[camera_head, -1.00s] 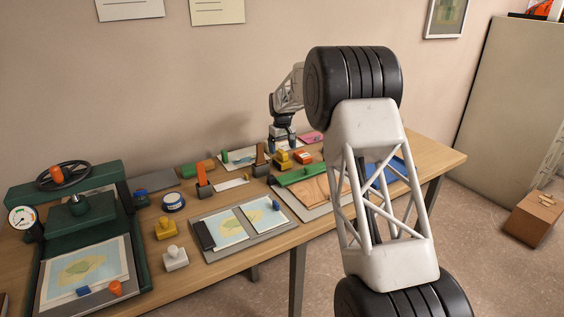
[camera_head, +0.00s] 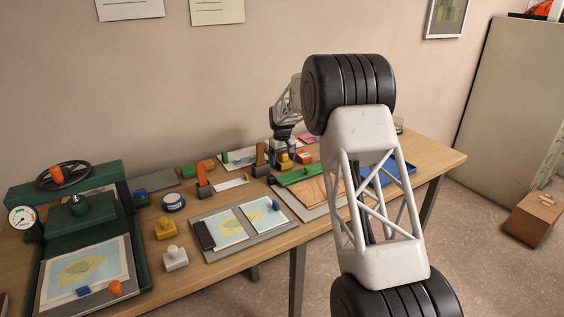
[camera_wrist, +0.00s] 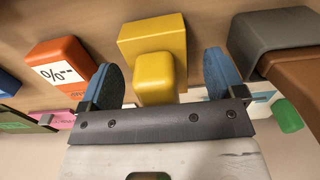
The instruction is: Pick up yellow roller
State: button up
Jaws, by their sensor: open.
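A yellow block-shaped piece with a rounded knob, which I take for the yellow roller (camera_wrist: 152,38), is in the upper middle of the wrist view. Its knob lies between the two blue fingers of my gripper (camera_wrist: 158,80). The fingers stand apart, with a gap showing on both sides of the knob. In the head view the yellow roller (camera_head: 286,166) is on the back of the table, directly below my gripper (camera_head: 283,150), which partly hides it.
An orange box (camera_wrist: 62,65) lies left of the yellow roller, and a grey holder (camera_wrist: 262,36) stands close on its right. A green piece (camera_wrist: 288,116) shows lower right. Another yellow stamp-like piece (camera_head: 166,229) stands farther left on the table.

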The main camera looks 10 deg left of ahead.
dwell(0.4)
jog(key=c, duration=1.1)
jog(key=shift+r, duration=0.2)
jog(key=shift+c, duration=0.2)
jog(key=shift+r, duration=1.6)
jog(key=shift+s+d+r, duration=0.25)
jog(key=shift+s+d, duration=0.85)
jog(key=shift+s, duration=1.35)
jog(key=shift+s+d+r, duration=0.2)
jog(key=shift+s+d, duration=0.9)
jog(key=shift+s, duration=1.3)
jog(key=shift+s+d+r, duration=0.25)
jog(key=shift+s+d, duration=0.85)
jog(key=shift+s, duration=1.35)
